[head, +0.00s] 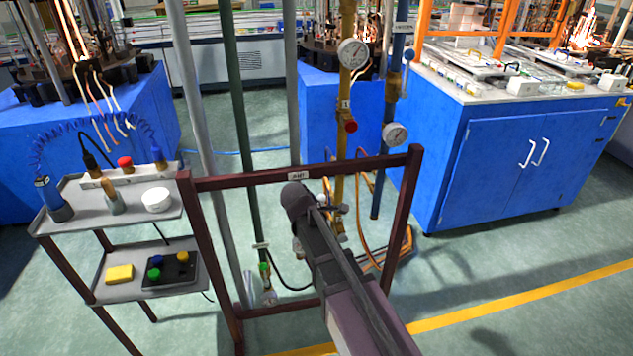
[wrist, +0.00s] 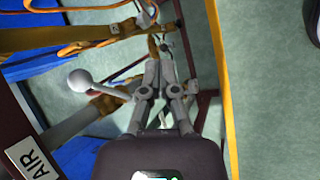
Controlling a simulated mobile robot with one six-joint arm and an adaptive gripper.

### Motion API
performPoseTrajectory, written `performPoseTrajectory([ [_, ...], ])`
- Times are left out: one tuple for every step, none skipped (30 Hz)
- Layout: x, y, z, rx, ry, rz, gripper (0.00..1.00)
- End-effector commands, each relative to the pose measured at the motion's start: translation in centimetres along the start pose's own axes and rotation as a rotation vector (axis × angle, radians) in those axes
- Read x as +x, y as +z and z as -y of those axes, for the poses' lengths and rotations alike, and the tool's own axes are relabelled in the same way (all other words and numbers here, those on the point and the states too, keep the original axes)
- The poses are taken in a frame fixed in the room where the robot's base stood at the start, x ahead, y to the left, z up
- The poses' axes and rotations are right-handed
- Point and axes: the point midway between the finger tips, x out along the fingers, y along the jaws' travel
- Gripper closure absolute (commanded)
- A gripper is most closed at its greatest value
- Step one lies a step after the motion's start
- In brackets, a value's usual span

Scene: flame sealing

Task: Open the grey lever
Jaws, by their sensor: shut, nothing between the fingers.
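The grey lever (wrist: 82,81), a short rod with a round ball end, shows in the wrist view left of my fingers. The lever's ball stands clear of the fingers. Its inner end lies close to them, and I cannot tell if they touch. In the head view my arm reaches toward the dark red pipe frame (head: 240,180) and hides my fingers. I cannot make out the lever surely there.
Yellow (head: 345,100) and blue (head: 397,90) pipes with gauges (head: 353,53) rise behind the frame. An AIR label (wrist: 32,158) is at lower left in the wrist view. A small shelf cart (head: 120,210) stands left. Open floor (head: 500,270) lies right.

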Motion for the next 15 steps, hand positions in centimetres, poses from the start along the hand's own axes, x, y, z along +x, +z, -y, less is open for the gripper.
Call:
performPoseTrajectory([
  [-2.2,-0.3,-1.4,-0.045,0.019,0.006,1.00],
  [-2.9,-0.6,-1.9,-0.074,0.030,0.009,1.00],
  [-3.9,-0.9,-2.5,-0.112,0.046,0.016,1.00],
  [-4.7,-1.1,-3.0,-0.139,0.057,0.021,1.00],
  [-5.4,-1.5,-3.5,-0.168,0.068,0.025,1.00],
  [-6.4,-1.8,-4.1,-0.205,0.084,0.032,1.00],
  [-7.1,-2.1,-4.5,-0.231,0.094,0.036,1.00],
  [-7.8,-2.4,-4.9,-0.257,0.105,0.041,1.00],
  [-8.7,-2.7,-5.4,-0.291,0.118,0.048,1.00],
  [-9.2,-3.0,-5.7,-0.312,0.127,0.053,1.00],
  [-9.8,-3.2,-6.0,-0.334,0.135,0.058,1.00],
  [-10.5,-3.5,-6.3,-0.360,0.146,0.064,1.00],
  [-10.9,-3.7,-6.6,-0.378,0.152,0.067,1.00],
  [-11.3,-3.9,-6.8,-0.393,0.159,0.071,1.00],
  [-11.7,-4.1,-7.0,-0.412,0.166,0.075,1.00],
])
